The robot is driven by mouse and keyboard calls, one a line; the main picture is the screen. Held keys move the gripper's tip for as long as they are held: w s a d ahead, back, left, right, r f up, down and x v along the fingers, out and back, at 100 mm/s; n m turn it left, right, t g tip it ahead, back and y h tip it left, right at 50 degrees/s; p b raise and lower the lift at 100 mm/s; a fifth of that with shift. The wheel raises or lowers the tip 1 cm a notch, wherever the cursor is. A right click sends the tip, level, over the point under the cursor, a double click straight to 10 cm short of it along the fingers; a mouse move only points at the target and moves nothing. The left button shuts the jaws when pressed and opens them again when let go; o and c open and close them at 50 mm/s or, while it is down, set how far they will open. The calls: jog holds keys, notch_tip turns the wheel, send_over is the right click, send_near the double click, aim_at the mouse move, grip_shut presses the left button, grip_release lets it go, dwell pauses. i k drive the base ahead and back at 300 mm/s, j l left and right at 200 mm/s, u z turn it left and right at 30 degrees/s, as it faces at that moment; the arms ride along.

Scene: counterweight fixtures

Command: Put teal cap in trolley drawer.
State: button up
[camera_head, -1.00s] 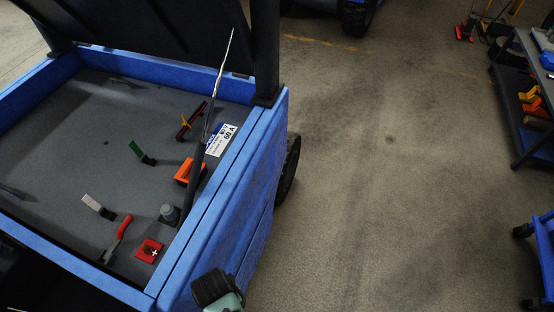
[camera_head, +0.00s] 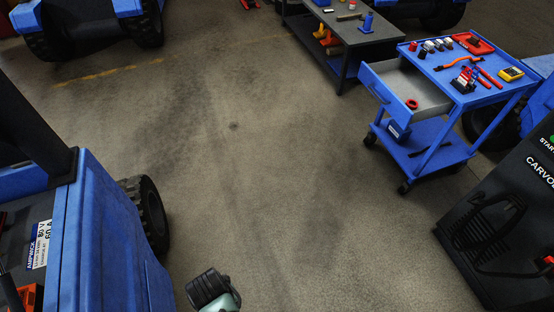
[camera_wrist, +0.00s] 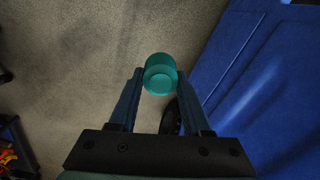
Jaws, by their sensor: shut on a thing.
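The teal cap (camera_wrist: 160,74) is held between the two fingers of my gripper (camera_wrist: 161,80) in the wrist view. The fingers are shut on its sides, above the floor and beside a blue vehicle body. In the head view the cap cannot be made out. The blue trolley (camera_head: 455,90) stands at the right in the head view. Its drawer (camera_head: 377,84) is pulled open toward the left, with a light grey inside. A small red ring (camera_head: 411,104) lies in the drawer. My gripper is well away from the trolley.
A blue vehicle (camera_head: 110,235) with a black wheel (camera_head: 148,215) stands at the left. A dark workbench (camera_head: 345,40) stands behind the trolley. A black charger cabinet (camera_head: 505,215) is at the lower right. Tools lie on the trolley top. The floor between is clear.

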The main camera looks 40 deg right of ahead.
aim_at(414, 96)
jog(key=i+l+z, duration=0.1)
jog(key=l+z, duration=0.2)
jog(key=z, duration=0.15)
jog(key=i+l+z, duration=0.15)
jog(key=z, duration=0.35)
jog(key=i+l+z, duration=0.2)
jog(key=z, duration=0.25)
jog(key=i+l+z, duration=0.25)
jog(key=i+z, duration=0.15)
jog(key=i, duration=0.45)
jog(key=i+z, duration=0.45)
jog(key=i, duration=0.35)
jog(key=i+j, duration=0.1)
jog(key=i, duration=1)
